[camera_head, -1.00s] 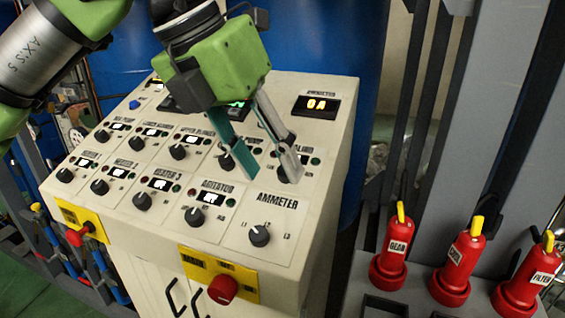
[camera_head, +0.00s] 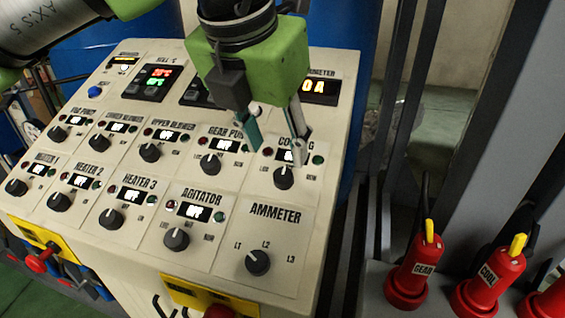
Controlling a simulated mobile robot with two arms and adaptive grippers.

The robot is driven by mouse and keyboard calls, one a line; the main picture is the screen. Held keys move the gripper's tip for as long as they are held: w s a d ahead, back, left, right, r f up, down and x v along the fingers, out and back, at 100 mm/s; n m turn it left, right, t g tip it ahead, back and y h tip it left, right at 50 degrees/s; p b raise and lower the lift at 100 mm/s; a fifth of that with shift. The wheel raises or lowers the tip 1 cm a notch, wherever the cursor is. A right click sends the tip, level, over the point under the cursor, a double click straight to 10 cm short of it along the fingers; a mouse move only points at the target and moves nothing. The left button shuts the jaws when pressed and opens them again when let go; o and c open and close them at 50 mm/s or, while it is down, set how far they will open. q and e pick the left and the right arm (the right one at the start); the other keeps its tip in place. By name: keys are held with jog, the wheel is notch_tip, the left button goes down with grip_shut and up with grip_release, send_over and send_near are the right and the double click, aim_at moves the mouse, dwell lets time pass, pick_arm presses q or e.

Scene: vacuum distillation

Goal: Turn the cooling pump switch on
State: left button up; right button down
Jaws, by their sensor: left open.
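The cooling switch is a black rotary knob (camera_head: 284,177) at the right end of the upper knob row on the cream control panel (camera_head: 225,277). Its label is partly hidden behind my gripper, with only the start and end letters showing. A red lamp and a green lamp flank its small display, which is mostly covered. My left gripper (camera_head: 275,152) comes down from above with its two fingers apart. It is open and empty. One fingertip is just above the cooling knob and the other is to its left; contact cannot be told. My right gripper is not in view.
The gear pump knob (camera_head: 210,164) is close on the left, and the ammeter knob (camera_head: 258,262) is below. Lit displays stand along the panel's back.

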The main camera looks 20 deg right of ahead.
aim_at(283, 174)
pick_arm(q)
jog(key=x, duration=0.2)
jog(key=p+x, duration=0.1)
jog(key=x, duration=0.1)
jog(key=shift+w, duration=0.35)
jog(key=p+x, duration=0.1)
jog(key=x, duration=0.2)
jog(key=shift+w+f, duration=0.15)
jog(key=shift+f, duration=0.45)
jog(key=shift+d+f, duration=0.1)
jog(key=shift+f, duration=0.1)
jog(key=shift+w, duration=0.1)
jog(key=c, duration=1.1)
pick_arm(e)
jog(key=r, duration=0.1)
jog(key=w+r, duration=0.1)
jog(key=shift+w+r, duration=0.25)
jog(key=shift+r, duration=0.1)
